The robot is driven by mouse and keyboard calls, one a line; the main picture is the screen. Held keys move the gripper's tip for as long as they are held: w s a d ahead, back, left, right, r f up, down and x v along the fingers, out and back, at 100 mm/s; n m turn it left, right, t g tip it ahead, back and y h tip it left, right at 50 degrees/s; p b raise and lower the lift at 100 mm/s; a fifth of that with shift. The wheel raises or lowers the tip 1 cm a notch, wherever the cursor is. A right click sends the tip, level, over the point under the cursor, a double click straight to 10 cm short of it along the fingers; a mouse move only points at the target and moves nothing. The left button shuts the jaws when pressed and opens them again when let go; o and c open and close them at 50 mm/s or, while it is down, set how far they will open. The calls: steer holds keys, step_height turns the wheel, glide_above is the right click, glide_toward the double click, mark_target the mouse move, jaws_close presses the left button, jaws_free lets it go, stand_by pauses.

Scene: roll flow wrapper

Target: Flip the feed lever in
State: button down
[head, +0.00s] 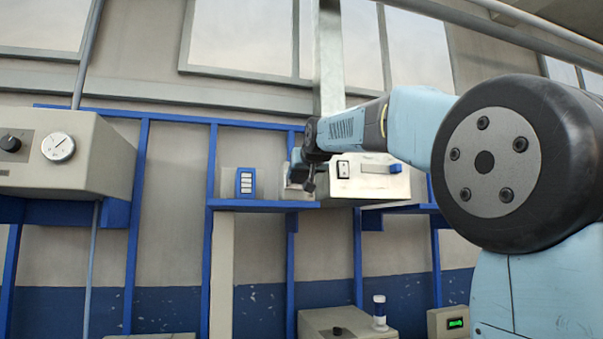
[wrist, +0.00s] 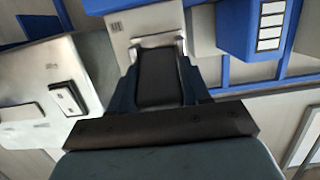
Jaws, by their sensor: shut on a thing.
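My gripper (head: 300,172) reaches to a small pale unit on the blue shelf in the head view, and hides most of it. In the wrist view my gripper (wrist: 160,72) has its dark blue fingers on either side of a dark paddle-like piece, which looks like the feed lever (wrist: 158,80). The fingers are shut on it. The lever's far end meets a pale bracket (wrist: 130,26) with a small marking. Its exact tilt is hard to tell. In the head view the lever is hidden behind my gripper.
A blue box with white labels (head: 246,183) stands left of my gripper on the blue shelf (head: 262,204). A pale box with a black rocker switch (head: 343,169) stands close on the right. A gauge box (head: 57,148) is far left. Blue posts frame the wall.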

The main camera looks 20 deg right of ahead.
mark_target(299, 180)
steer(key=f+t, duration=0.1)
steer(key=t, duration=0.1)
steer(key=f+t, duration=0.1)
steer(key=t, duration=0.1)
steer(key=shift+s+t, duration=0.2)
steer(key=shift+t, duration=0.1)
steer(key=shift+w+f+t, duration=0.15)
steer(key=shift+f+t, duration=0.35)
steer(key=shift+t, duration=0.7)
steer(key=shift+w+f+t, duration=0.1)
steer(key=shift+f+t, duration=0.4)
steer(key=shift+t, duration=1)
steer(key=c, duration=0.9)
jaws_free()
steer(key=shift+c, duration=0.2)
steer(key=o, duration=0.3)
steer(key=shift+r, duration=0.1)
steer(key=shift+o, duration=0.2)
steer(key=shift+s, duration=0.2)
steer(key=v, duration=1.3)
steer(key=shift+s+f, duration=0.2)
steer(key=shift+f, duration=0.1)
